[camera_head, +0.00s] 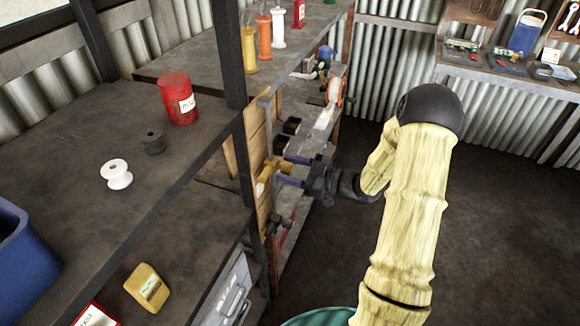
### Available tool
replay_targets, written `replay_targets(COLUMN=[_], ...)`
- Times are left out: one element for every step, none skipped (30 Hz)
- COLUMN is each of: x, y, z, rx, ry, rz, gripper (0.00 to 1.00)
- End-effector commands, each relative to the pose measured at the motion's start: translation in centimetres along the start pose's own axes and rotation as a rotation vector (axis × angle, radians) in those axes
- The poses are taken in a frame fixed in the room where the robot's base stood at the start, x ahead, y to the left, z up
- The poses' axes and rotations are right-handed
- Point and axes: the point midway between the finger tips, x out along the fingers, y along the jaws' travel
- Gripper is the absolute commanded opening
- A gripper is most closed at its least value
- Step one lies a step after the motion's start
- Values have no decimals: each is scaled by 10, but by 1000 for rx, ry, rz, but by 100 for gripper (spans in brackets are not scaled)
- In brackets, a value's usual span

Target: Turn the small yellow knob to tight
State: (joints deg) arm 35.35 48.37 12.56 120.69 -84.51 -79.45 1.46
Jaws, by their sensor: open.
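The small yellow knob (271,167) sits on the wooden board panel at the near end of the workbench, in the middle of the head view. My gripper (291,171) is open, with its two purple-tipped fingers pointing left at the knob. The fingertips are at or very near the knob's right side. I cannot tell whether they touch it or reach around it. The marking for tight and the knob's turn position are too small to read.
A dark post (229,55) stands close left of the panel. The left shelf (60,160) holds a red can (178,99), a white spool (117,174) and a dark spool (154,141). Several bottles stand on the bench behind. Floor at right (510,230) is clear.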

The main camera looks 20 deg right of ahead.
Motion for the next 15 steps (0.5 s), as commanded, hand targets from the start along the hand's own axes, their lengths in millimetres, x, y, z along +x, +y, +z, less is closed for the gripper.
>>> replay_targets(x=[1,2,2,2,2,3,3,3,4,4,3,3,3,2,2], y=[0,0,0,0,0,0,-1,-1,-1,-1,-1,-1,0,0,0], z=[0,0,0,0,0,0,0,0,0,0,0,0,0,0,0], rx=[0,0,0,0,0,0,0,0,0,0,0,0,0,1,1], ry=[-1,-1,-1,-1,-1,-1,-1,0,0,0,0,-1,-1,-1,-1], rz=[1,2,2,2,1,0,-1,-2,-2,-2,-2,-1,-1,0,0], gripper=[52,52,52,52,52,52,52,52,48,42,37,29,23,17,9])
